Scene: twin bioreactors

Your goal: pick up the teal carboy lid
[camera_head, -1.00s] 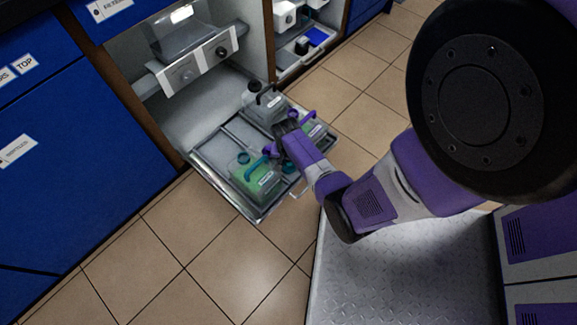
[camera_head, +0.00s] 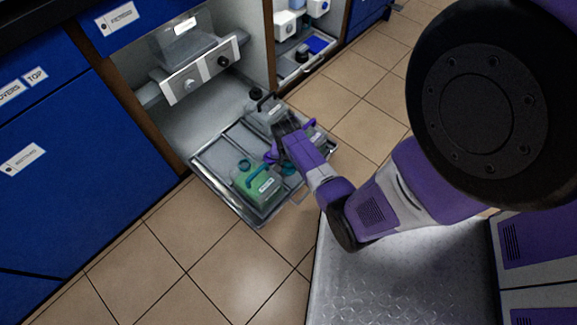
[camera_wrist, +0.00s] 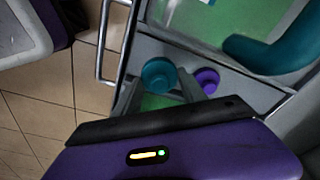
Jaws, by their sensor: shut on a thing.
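The teal carboy lid (camera_wrist: 158,75) is a round cap in the wrist view. My gripper (camera_wrist: 160,91) has a finger on each side of it and is shut on it. A purple lid (camera_wrist: 207,80) is just right of the right finger. In the head view my gripper is over the open tray and mostly hidden by my arm; a small teal patch (camera_head: 288,169) shows beside it. The green carboy (camera_head: 258,186) with a teal handle stands on the tray; its teal handle (camera_wrist: 268,55) shows in the wrist view.
The pulled-out tray (camera_head: 219,190) has raised rims and a front handle. A grey carboy (camera_head: 266,117) with a dark cap stands at its back. Another carboy is mostly hidden behind my arm. Blue cabinets (camera_head: 75,140) stand left; the tiled floor (camera_head: 200,260) in front is clear.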

